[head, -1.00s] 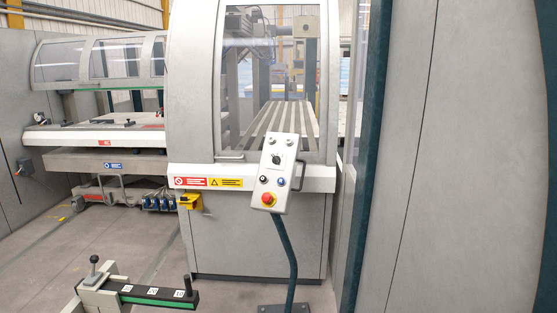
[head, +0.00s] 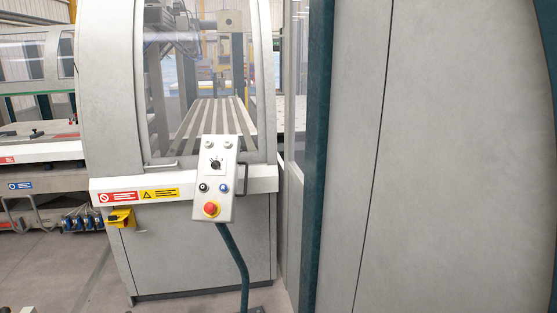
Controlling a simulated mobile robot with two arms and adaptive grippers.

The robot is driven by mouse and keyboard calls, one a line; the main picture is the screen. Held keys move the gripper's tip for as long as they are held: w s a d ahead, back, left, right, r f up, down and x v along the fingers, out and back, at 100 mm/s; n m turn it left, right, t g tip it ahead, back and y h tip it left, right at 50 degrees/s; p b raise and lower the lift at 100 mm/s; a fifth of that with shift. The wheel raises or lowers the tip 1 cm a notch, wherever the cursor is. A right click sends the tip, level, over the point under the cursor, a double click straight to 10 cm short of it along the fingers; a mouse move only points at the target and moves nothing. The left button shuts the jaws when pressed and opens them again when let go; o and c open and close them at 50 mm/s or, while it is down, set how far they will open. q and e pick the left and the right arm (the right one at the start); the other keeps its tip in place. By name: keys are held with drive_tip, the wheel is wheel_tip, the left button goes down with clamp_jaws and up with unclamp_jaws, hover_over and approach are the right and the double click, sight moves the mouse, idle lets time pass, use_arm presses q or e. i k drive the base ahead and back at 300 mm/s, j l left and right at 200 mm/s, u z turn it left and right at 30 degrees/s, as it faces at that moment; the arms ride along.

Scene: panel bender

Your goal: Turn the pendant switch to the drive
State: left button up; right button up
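The pendant (head: 221,206) is a pale grey control box on a bent dark teal post (head: 235,258). It stands in front of the machine, a little left of the middle of the head view. The pendant switch (head: 216,164) is a black rotary knob on a white plate in the upper part of the box. Its exact setting is too small to read. Below it are a black button (head: 203,188), a blue button (head: 223,188) and a red emergency stop (head: 211,209) on a yellow ring. Neither of my grippers shows in the head view.
The grey machine cabinet (head: 200,245) with a clear window stands right behind the pendant. A side handle (head: 243,180) sticks out from the box. A tall grey panel (head: 455,160) with a teal edge post (head: 317,150) fills the right. Open floor (head: 60,265) shows at lower left.

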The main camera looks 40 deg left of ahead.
sight(216, 165)
drive_tip(key=j+z, duration=0.75)
drive_tip(key=j, duration=0.2)
drive_tip(key=j+u, duration=0.45)
drive_tip(key=i+j+u, duration=0.1)
drive_tip(key=j+u, duration=0.2)
drive_tip(key=u, duration=0.2)
